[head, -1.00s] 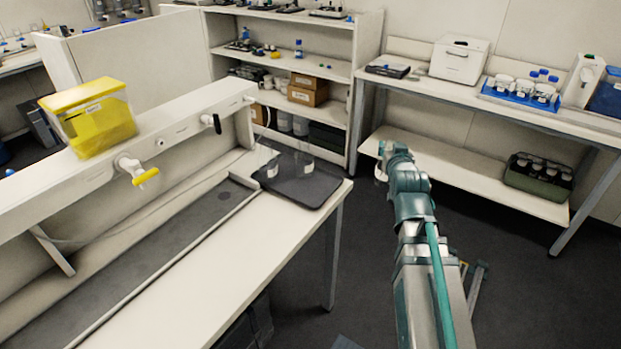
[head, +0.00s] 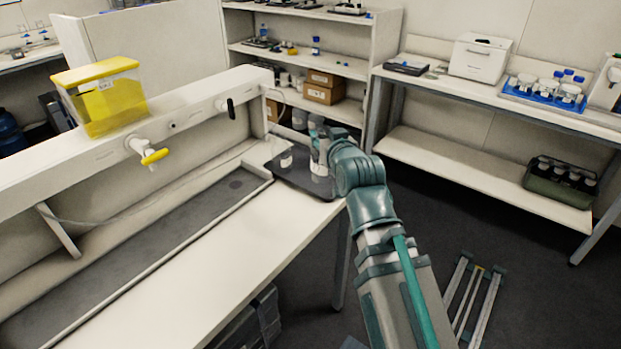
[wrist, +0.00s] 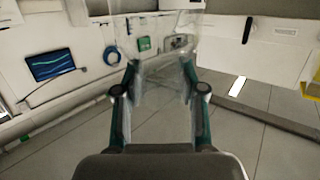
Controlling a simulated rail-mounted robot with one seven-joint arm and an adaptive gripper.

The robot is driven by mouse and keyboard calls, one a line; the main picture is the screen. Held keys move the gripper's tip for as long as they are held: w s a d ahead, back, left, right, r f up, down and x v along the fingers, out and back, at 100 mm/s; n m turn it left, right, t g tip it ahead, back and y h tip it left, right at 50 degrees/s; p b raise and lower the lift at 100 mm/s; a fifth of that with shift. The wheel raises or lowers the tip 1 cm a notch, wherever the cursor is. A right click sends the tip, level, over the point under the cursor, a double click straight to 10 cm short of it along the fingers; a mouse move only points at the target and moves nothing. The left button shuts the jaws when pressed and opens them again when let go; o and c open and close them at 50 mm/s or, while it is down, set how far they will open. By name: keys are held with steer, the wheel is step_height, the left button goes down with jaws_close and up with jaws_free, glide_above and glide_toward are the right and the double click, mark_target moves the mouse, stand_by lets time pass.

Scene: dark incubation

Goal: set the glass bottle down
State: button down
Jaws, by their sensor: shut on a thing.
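The clear glass bottle (wrist: 160,42) stands between my fingers in the wrist view, and the wall shows through it. My gripper (wrist: 160,75) is shut on it. In the head view my gripper (head: 317,138) is at the far right end of the left bench, over or beside a dark tray (head: 290,176). My wrist partly hides it there. A pale, clear shape (head: 320,160) shows under the gripper; I cannot tell whether it touches the tray.
Another small clear glass item (head: 287,159) stands on the tray, close left of the gripper. A yellow container (head: 105,100) sits on the ledge above a yellow-handled tap (head: 152,156). The bench front (head: 215,265) is clear. A shelf unit (head: 345,65) stands behind.

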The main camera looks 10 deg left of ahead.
steer(key=shift+s+a+y, duration=0.3)
steer(key=shift+s+a, duration=0.35)
steer(key=shift+s, duration=0.1)
steer(key=shift+s+f+n, duration=0.25)
steer(key=shift+f+n, duration=0.05)
steer(key=shift+f, duration=0.05)
steer(key=w+f+p, duration=0.3)
steer(key=w+f, duration=1)
steer(key=w, duration=0.1)
steer(key=shift+d, duration=0.4)
steer(key=shift+f, duration=0.1)
steer(key=shift+f+b, duration=0.2)
steer(key=shift+b, duration=0.1)
steer(key=c, duration=0.7)
jaws_free()
steer(key=shift+r, duration=0.1)
